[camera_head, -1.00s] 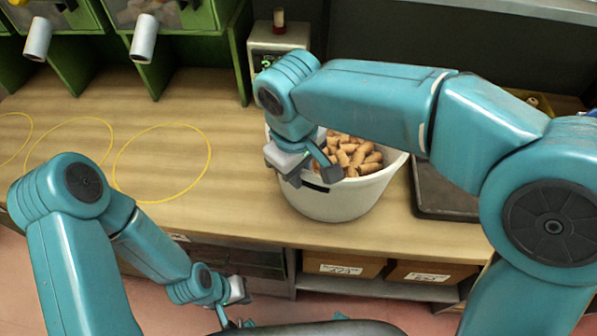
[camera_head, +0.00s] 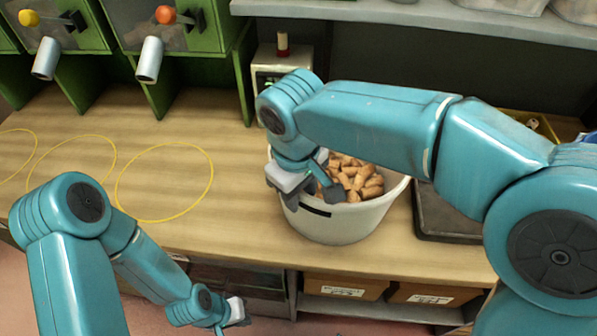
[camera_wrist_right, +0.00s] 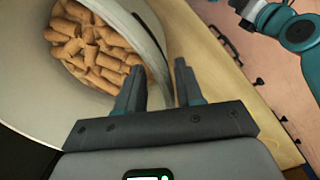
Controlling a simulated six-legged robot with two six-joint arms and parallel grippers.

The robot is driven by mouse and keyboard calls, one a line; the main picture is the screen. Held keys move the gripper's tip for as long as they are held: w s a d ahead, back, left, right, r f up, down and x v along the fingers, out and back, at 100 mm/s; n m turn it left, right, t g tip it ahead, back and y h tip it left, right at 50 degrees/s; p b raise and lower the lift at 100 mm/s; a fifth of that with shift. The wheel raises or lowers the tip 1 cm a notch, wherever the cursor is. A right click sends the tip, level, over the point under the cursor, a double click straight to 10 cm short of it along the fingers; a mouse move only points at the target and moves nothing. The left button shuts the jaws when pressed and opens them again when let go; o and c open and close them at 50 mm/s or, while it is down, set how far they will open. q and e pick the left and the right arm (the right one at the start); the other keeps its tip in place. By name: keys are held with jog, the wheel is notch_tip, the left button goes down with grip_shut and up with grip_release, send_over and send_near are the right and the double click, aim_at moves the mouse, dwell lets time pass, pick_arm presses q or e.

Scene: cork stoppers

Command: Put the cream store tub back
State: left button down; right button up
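My right gripper (camera_head: 322,190) is at the tub's front left rim. In the right wrist view, its two fingers (camera_wrist_right: 158,72) stand apart, with the tub's wall (camera_wrist_right: 138,30) running down toward the gap between them. A firm hold on the wall is not visible. My left gripper (camera_head: 236,314) is low in front of the bench, away from the tub; its fingers are too unclear to judge.
Yellow rings (camera_head: 165,183) mark clear bench left of the tub. Labelled boxes (camera_head: 345,287) sit on a shelf below.

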notch_tip(320, 180, up, 11)
jog(key=p, duration=0.1)
jog(key=shift+s+a, duration=0.3)
jog(key=shift+s, duration=0.1)
jog(key=shift+f, duration=0.15)
